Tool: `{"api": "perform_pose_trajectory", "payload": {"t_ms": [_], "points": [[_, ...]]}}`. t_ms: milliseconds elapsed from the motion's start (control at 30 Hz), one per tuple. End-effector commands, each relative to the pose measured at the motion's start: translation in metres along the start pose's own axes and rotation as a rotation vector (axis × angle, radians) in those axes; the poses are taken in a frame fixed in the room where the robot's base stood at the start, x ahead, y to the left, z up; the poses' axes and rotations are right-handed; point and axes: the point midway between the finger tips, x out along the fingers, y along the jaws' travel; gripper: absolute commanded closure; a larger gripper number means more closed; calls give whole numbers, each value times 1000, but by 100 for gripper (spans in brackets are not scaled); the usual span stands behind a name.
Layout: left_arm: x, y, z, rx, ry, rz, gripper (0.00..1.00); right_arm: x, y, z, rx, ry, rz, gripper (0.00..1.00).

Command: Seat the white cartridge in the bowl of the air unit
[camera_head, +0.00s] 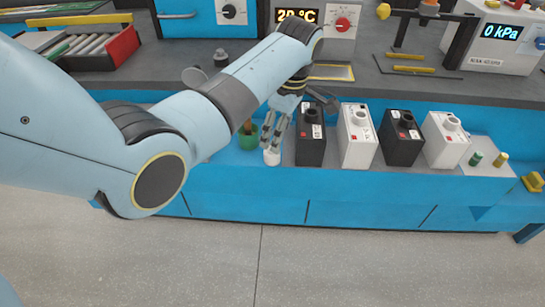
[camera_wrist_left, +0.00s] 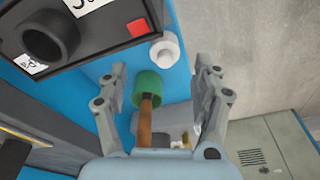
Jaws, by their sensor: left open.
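A small white cylinder with a round hollow in its end, which looks like the cartridge (camera_head: 272,158), stands on the blue bench ledge. It also shows in the left wrist view (camera_wrist_left: 164,52), just beyond my fingertips and apart from them. My left gripper (camera_head: 271,140) is open and empty, pointing down close above the white cylinder. In the left wrist view its two fingers (camera_wrist_left: 162,78) spread on either side of a green cup. The device with the "0 kPa" display (camera_head: 500,35) stands at the back right; I cannot make out its bowl. My right gripper is not in view.
The green cup (camera_wrist_left: 147,88) with a brown handle in it stands close beside the gripper. Black and white boxes (camera_head: 357,140) with round tops line the ledge to the right. Green and yellow cylinders (camera_head: 487,159) stand farther right. A red-ended tray (camera_head: 122,45) is back left.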

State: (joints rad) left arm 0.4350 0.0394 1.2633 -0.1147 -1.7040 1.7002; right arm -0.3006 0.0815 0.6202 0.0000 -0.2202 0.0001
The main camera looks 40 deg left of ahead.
Motion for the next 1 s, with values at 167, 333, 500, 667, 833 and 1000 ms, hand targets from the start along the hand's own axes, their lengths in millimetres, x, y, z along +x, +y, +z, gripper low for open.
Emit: {"api": "perform_pose_trajectory", "payload": {"t_ms": [167,333,500,667,833,1000], "points": [[15,-2,-1,1,-1,-2,34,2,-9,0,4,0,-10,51],[41,-7,-5,1,0,-2,34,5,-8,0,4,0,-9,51],[61,-7,-5,2,0,0,34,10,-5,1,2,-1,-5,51],[63,-7,-5,2,-1,2,34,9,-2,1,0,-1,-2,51],[62,-7,-5,2,-1,1,43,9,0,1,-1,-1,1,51],[62,-7,-5,2,-1,1,65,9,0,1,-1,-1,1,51]]}}
